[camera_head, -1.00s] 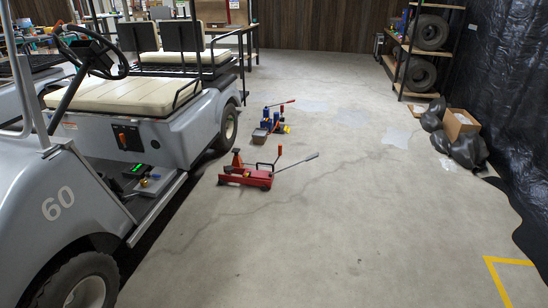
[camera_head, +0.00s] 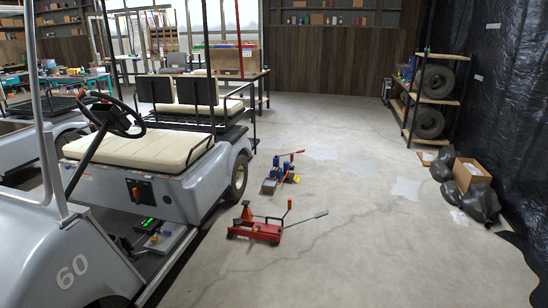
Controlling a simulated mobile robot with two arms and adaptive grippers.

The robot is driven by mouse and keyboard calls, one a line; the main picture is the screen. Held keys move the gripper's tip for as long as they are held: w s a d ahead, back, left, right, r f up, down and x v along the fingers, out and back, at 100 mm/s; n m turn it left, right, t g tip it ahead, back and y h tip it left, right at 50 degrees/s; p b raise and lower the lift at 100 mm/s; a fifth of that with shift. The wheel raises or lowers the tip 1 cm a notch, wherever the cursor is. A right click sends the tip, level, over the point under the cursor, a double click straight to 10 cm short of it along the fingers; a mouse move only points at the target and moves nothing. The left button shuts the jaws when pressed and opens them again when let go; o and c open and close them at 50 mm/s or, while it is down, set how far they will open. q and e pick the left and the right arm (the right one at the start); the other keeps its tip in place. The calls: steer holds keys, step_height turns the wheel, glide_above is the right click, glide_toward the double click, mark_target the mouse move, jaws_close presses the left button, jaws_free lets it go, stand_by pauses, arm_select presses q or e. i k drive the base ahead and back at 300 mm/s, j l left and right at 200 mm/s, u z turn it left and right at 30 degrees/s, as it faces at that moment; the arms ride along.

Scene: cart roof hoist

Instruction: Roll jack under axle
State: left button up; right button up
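The red floor jack (camera_head: 254,230) stands on the concrete to the right of the grey golf cart (camera_head: 145,190). Its long handle (camera_head: 306,219) points right, and a shorter upright bar with an orange tip rises from its body. A gap of floor lies between the jack and the cart's side. The cart's rear wheel (camera_head: 237,177) shows behind the jack's level; the front wheel is mostly cut off at the bottom edge. The axle is hidden under the body. Neither of my grippers is in view.
A blue and red tool or jack (camera_head: 283,174) stands on the floor beyond the red jack. Shelves with tires (camera_head: 431,98), a cardboard box (camera_head: 470,174) and dark bags (camera_head: 482,203) line the right side. A workbench (camera_head: 258,78) stands behind the cart. The middle floor is clear.

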mark_target(269, 232)
steer(key=i, duration=2.15)
